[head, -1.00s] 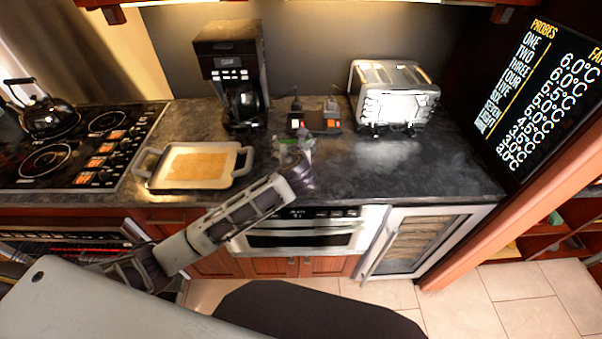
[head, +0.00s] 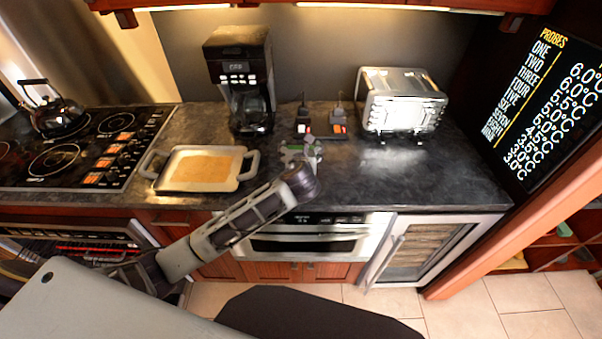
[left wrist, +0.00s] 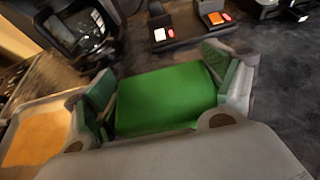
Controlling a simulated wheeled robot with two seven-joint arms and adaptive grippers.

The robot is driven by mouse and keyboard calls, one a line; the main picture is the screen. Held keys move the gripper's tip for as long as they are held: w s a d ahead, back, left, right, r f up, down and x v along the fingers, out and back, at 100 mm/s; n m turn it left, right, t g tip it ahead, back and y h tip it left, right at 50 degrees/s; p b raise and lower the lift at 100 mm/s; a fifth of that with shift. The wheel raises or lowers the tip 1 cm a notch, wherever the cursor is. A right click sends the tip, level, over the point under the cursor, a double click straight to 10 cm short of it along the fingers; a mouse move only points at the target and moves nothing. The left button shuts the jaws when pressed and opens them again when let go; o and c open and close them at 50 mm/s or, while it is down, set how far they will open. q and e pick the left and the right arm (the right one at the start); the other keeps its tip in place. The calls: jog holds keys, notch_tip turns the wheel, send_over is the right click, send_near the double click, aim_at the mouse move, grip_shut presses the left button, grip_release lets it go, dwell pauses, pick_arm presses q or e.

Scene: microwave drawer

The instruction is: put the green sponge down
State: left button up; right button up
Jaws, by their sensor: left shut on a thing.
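The green sponge (left wrist: 165,98) shows large in the left wrist view, between the two finger pads of my left gripper (left wrist: 165,90). My left gripper is shut on it. In the head view my left gripper (head: 300,155) is over the dark counter, right of the tray and in front of the coffee maker, and only a little green shows there. I cannot tell whether the sponge touches the counter. My right gripper is not in view.
A tray with a tan board (head: 245,186) lies left of the gripper. The coffee maker (head: 240,75), a small black stand with two devices (head: 320,133) and a toaster oven (head: 402,100) stand behind. Dark counter (head: 420,175) to the right is clear.

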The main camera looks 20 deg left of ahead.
pick_arm(q)
jog(key=shift+f, duration=2.55)
jog(key=shift+f, duration=1.9)
jog(key=shift+f, duration=0.1)
jog(key=o, duration=0.6)
jog(key=shift+v, duration=6.05)
